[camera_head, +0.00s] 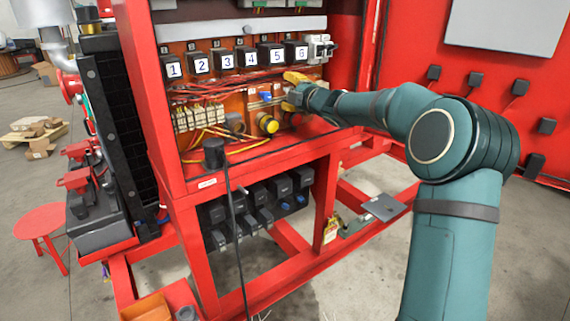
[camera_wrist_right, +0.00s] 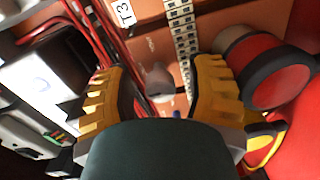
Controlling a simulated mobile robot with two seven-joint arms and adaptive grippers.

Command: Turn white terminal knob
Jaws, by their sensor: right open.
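A small whitish-grey knob (camera_wrist_right: 158,83) shows in the right wrist view, in front of the orange back panel and between my yellow fingers. My right gripper (camera_wrist_right: 163,76) is open around this line of sight; I cannot tell whether either finger touches the knob. In the head view my right gripper (camera_head: 291,92) reaches into the red cabinet (camera_head: 163,130) from the right, below the numbered black blocks. The knob cannot be made out in the head view. My left gripper is not in view.
Red wires (camera_wrist_right: 104,35) run close to the left finger. A large red-and-black round part (camera_wrist_right: 268,68) sits close to the right finger. In the head view a yellow-and-black round knob (camera_head: 267,123) and terminal blocks (camera_head: 196,117) are left of the gripper.

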